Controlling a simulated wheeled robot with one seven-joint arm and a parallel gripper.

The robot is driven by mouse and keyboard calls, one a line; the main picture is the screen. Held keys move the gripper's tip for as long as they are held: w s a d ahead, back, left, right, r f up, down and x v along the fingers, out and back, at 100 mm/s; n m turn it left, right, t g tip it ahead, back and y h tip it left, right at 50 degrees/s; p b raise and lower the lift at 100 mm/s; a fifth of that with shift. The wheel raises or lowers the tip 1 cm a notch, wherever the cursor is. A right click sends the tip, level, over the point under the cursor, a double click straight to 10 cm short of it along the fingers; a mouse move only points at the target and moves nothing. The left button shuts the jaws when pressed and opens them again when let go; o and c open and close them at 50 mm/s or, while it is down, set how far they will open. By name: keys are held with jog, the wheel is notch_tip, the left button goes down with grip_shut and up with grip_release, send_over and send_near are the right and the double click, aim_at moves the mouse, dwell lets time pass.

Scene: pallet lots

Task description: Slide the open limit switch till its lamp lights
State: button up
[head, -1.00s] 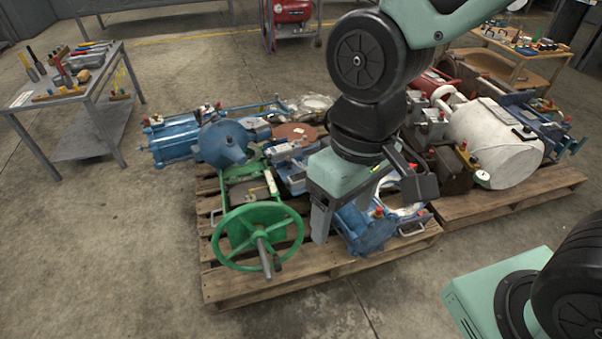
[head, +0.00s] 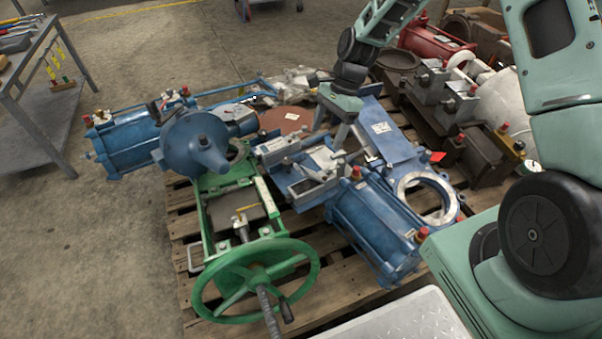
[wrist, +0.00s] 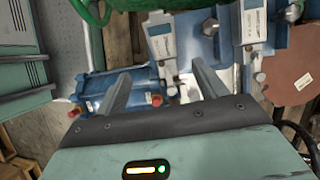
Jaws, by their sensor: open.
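Two grey limit-switch bodies with white labels sit side by side on a blue valve frame. In the wrist view one is at the centre (wrist: 163,44) and the other to its right (wrist: 254,24). In the head view they show as grey blocks, one farther back (head: 279,146) and one nearer (head: 312,187). I cannot read which is the open switch, and I make out no lit lamp on either. My gripper (head: 330,128) is open and points down over this frame; it also shows in the wrist view (wrist: 160,82), with nothing visible between its fingers.
A green handwheel (head: 256,280) stands at the pallet's front. A blue cylinder (head: 375,222) with red caps lies right of the switches, beside a blue plate valve (head: 392,140). More valves crowd the right pallet. A tool bench (head: 48,50) is at left; floor between is clear.

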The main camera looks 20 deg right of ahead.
jog(key=b, duration=0.7)
send_near(308, 184)
jog(key=x, duration=0.9)
jog(key=shift+s+a+f, duration=0.1)
jog(key=shift+s+a, duration=0.05)
jog(key=shift+a, duration=0.1)
